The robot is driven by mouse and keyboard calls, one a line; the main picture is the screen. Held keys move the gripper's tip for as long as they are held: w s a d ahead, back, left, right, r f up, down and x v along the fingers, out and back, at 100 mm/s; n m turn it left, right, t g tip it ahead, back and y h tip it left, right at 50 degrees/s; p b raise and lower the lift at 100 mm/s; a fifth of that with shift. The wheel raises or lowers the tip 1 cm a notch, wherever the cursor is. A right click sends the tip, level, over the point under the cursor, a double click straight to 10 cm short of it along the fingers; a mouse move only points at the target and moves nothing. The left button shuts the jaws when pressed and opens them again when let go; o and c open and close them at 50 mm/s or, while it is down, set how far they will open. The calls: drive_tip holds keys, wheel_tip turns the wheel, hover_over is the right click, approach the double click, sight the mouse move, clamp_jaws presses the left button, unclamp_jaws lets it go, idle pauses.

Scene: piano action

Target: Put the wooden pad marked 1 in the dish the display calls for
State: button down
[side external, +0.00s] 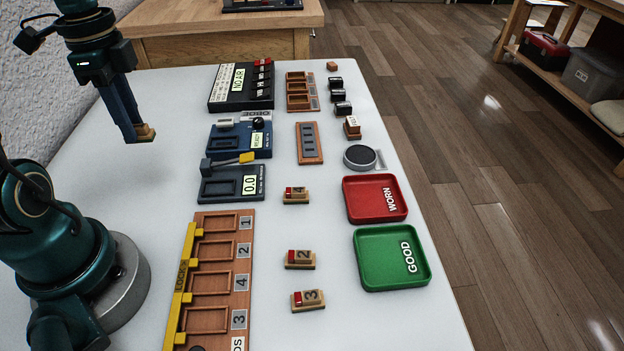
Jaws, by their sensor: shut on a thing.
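My gripper (136,133) is at the upper left, raised over the white table, and shut on a small wooden pad (148,131). The fingers cover much of this pad, and no number shows on it. Pads marked 4 (296,196), 2 (300,260) and 3 (309,300) lie on the table; none there is marked 1. The red dish (359,211) reads WORN and the green dish (372,278) reads GOOD. Both look empty. The gauge display (250,185) reads 0.0. The blue unit's display (257,141) appears to read READY. The black unit's display (238,79) reads NO AIR.
A wooden rack (214,275) with numbered slots and a yellow bar stands left of the pads. Wooden trays (309,143), small black parts (343,108) and a round grey disc (360,157) sit farther back. The table between my gripper and the rack is clear.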

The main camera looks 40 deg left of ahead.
drive_tip(key=shift+s+a+r, duration=0.1)
drive_tip(key=shift+a+r, duration=0.05)
drive_tip(key=shift+d, duration=0.2)
drive_tip(key=w+d+r+n, duration=0.4)
drive_tip(key=w+d, duration=0.4)
drive_tip(key=d, duration=0.2)
drive_tip(key=m, duration=1.8)
hover_over(367, 258)
drive_tip(key=f, duration=1.1)
drive_tip(key=shift+w+a, duration=0.15)
drive_tip(key=shift+a, duration=0.15)
drive_tip(key=shift+d+f+n, duration=0.3)
drive_tip(key=shift+d, duration=0.05)
drive_tip(key=shift+f, duration=2)
